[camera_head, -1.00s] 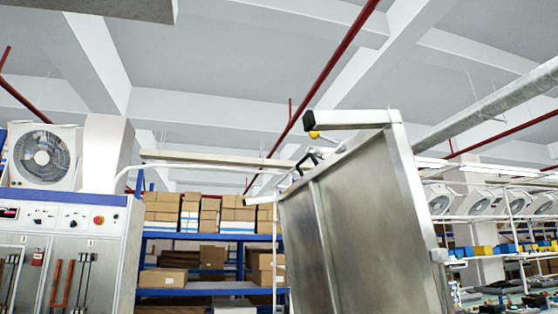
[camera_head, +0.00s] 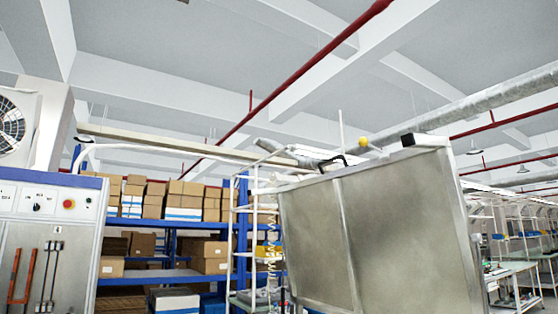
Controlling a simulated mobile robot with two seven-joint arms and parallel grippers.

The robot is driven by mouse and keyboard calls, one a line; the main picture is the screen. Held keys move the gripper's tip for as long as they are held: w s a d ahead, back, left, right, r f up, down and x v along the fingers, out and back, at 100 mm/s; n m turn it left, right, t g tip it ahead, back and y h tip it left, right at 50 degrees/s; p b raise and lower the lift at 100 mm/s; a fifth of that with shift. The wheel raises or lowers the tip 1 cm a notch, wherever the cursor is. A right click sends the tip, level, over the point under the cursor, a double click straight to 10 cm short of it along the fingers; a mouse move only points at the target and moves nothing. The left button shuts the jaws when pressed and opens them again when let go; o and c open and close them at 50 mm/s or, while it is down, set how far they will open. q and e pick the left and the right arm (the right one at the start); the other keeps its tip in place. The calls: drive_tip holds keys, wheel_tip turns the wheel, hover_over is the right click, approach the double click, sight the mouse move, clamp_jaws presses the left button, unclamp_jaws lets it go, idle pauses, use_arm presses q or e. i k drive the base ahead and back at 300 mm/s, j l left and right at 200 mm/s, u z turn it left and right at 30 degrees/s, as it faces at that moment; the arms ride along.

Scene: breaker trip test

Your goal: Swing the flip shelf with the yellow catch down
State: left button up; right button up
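The flip shelf, a large grey metal panel (camera_head: 390,235) with a vertical seam, stands raised in the right half of the view. A small yellow ball-shaped catch (camera_head: 363,142) shows at its top edge. A black handle (camera_head: 332,161) sits on the top edge left of the catch. A black-ended bar (camera_head: 418,140) shows at the top right of the panel. The panel's lower edge is cut off by the frame. Neither of my grippers is in view.
A grey control cabinet (camera_head: 90,225) with a red button stands at the left. Blue shelving (camera_head: 160,281) with cardboard boxes stands behind, between cabinet and panel. Workbenches (camera_head: 515,268) are at the far right. A white wire rack (camera_head: 262,205) is just left of the panel.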

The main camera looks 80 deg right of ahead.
sight(389, 232)
drive_tip(key=i+z, duration=0.75)
drive_tip(key=i+j+z, duration=0.1)
drive_tip(key=z, duration=0.3)
drive_tip(key=i+j+z, duration=0.4)
drive_tip(key=i+z, duration=0.15)
drive_tip(key=z, duration=0.3)
drive_tip(key=i+j+z, duration=0.1)
drive_tip(key=z, duration=0.3)
drive_tip(key=i+j+z, duration=0.15)
drive_tip(key=z, duration=0.3)
drive_tip(key=i+j+z, duration=0.15)
drive_tip(key=z, duration=0.25)
drive_tip(key=i+j, duration=0.05)
